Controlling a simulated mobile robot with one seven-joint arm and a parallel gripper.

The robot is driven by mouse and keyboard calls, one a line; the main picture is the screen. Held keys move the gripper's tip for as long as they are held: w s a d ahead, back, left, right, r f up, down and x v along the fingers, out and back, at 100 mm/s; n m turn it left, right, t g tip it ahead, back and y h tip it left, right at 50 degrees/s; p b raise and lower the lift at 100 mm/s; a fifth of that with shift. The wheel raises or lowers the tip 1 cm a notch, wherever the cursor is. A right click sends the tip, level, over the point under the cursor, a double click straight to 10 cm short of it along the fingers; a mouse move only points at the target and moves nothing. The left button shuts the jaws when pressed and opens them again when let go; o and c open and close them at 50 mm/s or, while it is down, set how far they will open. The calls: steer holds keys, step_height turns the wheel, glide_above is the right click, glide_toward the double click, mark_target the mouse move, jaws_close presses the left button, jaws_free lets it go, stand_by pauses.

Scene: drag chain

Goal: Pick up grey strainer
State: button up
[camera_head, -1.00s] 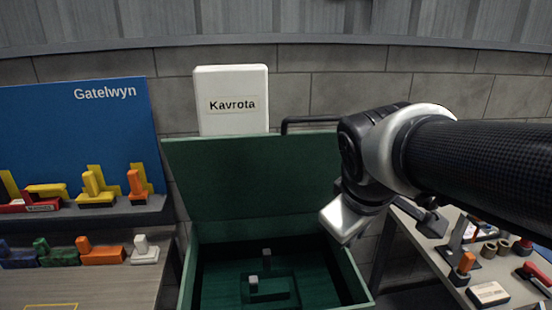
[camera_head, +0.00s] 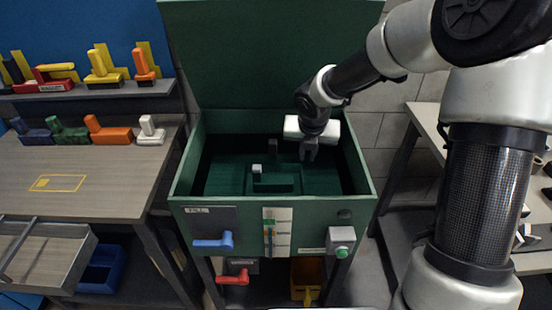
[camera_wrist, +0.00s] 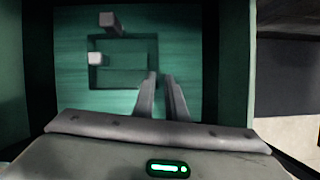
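No clearly recognisable strainer shows. Inside the green tank (camera_head: 186,178) lies a dark rectangular frame (camera_head: 274,184), with a pale-topped post (camera_head: 257,169) and a darker grey post (camera_head: 273,148) by it. I cannot tell whether these belong to the strainer. In the wrist view the frame (camera_wrist: 125,88) lies ahead of my fingers, with the pale post (camera_wrist: 95,59) at its left and the grey post (camera_wrist: 109,21) beyond. My gripper (camera_head: 309,153) points down over the tank's right part. In the wrist view its fingers (camera_wrist: 161,75) are parted by a narrow, empty gap.
The tank's raised lid (camera_head: 270,55) stands behind. Left is a bench (camera_head: 85,185) with coloured blocks and a metal tray (camera_head: 45,258). Another table (camera_head: 520,205) stands right.

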steer(key=shift+n, duration=0.8)
steer(key=b+x, duration=0.1)
steer(key=x, duration=0.3)
steer(key=b+x, duration=0.2)
steer(key=x, duration=0.3)
steer(key=b+x, duration=0.1)
steer(key=x, duration=0.3)
steer(key=shift+a+f+b, duration=0.3)
steer(key=shift+f+b, duration=0.1)
steer(key=shift+w+b+x, duration=0.1)
steer(key=shift+b+x, duration=0.5)
steer(key=shift+x, duration=0.9)
steer(key=shift+w+b+x, duration=0.15)
steer(key=shift+b+x, duration=0.4)
steer(key=shift+x, duration=0.95)
steer(key=shift+r, duration=0.15)
jaws_close()
steer(key=shift+r, duration=0.1)
